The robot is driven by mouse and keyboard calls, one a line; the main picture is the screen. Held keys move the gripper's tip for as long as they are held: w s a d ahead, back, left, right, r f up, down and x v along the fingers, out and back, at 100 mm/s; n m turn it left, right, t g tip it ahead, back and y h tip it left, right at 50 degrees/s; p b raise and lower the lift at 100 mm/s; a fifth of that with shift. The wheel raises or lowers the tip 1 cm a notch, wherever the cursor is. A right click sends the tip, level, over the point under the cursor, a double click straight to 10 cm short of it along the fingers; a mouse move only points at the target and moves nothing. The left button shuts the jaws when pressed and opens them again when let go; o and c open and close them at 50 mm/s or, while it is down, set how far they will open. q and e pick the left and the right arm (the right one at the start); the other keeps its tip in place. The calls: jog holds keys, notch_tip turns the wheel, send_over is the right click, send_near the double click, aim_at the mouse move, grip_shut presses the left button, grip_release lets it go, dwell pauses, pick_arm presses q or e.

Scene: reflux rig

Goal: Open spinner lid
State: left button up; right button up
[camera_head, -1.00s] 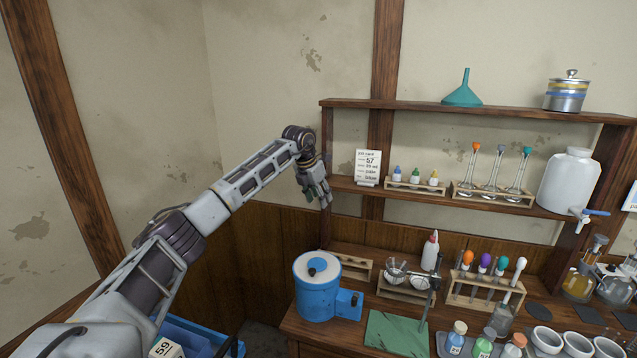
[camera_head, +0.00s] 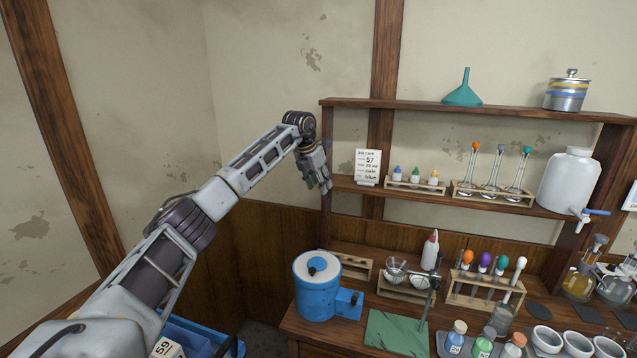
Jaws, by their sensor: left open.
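The spinner is a blue drum (camera_head: 318,299) with a side box, standing at the left end of the wooden bench. Its white, round lid (camera_head: 317,267) with a dark knob lies flat on top and looks closed. My left gripper (camera_head: 322,186) is open and empty, pointing down, well above the spinner and in front of the left end of the shelf. My right gripper is not in view.
A green mat (camera_head: 393,334) lies right of the spinner. A wooden rack (camera_head: 352,266) and a holder with glass dishes (camera_head: 402,287) stand behind. The lower shelf (camera_head: 450,195) carries a job card (camera_head: 367,167), small bottles and a large white jug (camera_head: 570,180).

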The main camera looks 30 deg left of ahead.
pick_arm(q)
jog(key=shift+w+r, duration=0.1)
jog(key=shift+r, duration=0.1)
dwell(0.4)
jog(key=shift+r, duration=0.1)
jog(key=v, duration=1.1)
jog(key=shift+s+r, duration=0.25)
jog(key=shift+r, duration=0.1)
dwell(0.5)
